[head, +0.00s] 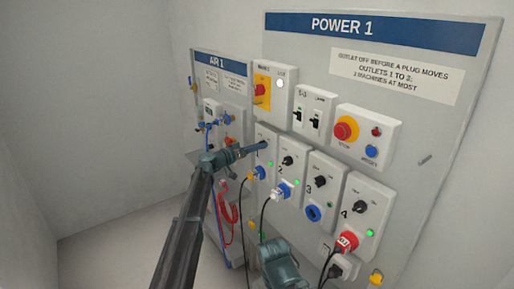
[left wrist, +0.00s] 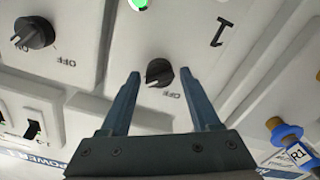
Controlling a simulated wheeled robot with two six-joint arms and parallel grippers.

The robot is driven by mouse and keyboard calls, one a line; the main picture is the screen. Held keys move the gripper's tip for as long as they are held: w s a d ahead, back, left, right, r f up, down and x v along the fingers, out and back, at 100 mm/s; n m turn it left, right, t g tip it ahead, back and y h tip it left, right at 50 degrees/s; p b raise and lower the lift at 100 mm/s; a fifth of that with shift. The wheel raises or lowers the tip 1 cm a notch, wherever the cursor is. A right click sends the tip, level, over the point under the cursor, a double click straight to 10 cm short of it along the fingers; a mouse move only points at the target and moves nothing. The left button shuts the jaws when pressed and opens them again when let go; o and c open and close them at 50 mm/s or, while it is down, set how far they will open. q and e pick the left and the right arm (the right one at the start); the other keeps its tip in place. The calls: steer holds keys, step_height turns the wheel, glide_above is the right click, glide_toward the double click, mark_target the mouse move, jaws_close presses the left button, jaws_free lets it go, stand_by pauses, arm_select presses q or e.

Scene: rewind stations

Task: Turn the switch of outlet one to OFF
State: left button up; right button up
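Outlet one's switch is a black round knob (left wrist: 159,72) on a pale panel marked 1 (left wrist: 218,32), seen upside down in the left wrist view. Its white mark points away from the OFF label, and a green lamp (left wrist: 138,4) glows at the picture's top edge. My left gripper (left wrist: 160,75) is open, its two fingers apart with the knob between their tips in the picture. I cannot tell whether they touch it. In the head view my left gripper (head: 255,150) reaches the outlet one panel (head: 265,133) and hides the knob. My right gripper's fingers do not show.
Outlet two's knob (head: 287,161) is close beside, with outlets three (head: 320,181) and four (head: 360,206) further right. Plugs and cables hang below. Above are breakers (head: 314,120), a yellow main switch (head: 262,90) and a red stop button (head: 345,129). The AIR 1 board (head: 235,68) stands left.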

arm_select(q)
jaws_close()
steer(key=shift+f+n, duration=0.1)
steer(key=shift+n, duration=8.8)
steer(key=shift+o, duration=1.3)
jaws_free()
